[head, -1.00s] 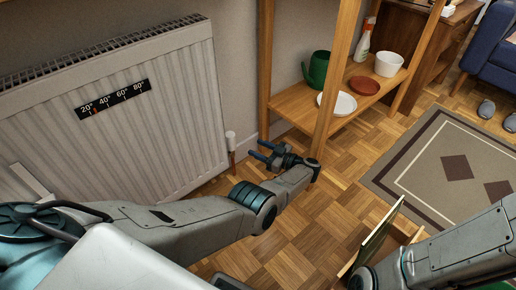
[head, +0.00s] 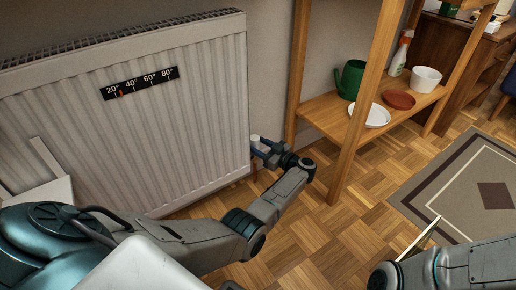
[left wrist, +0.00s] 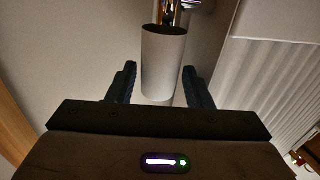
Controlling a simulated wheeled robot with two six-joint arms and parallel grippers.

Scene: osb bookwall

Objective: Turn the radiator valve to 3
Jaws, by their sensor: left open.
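The white cylindrical radiator valve head (head: 255,139) is at the lower right corner of the white radiator (head: 190,130), partly covered by my gripper in the head view. My right gripper is out of view.
A black temperature strip (head: 139,84) on the radiator has a red mark near 20°. A wooden shelf (head: 325,115) with a green watering can (head: 351,79), plate and bowls stands right of the valve. The parquet floor (head: 310,235) in front is mostly clear.

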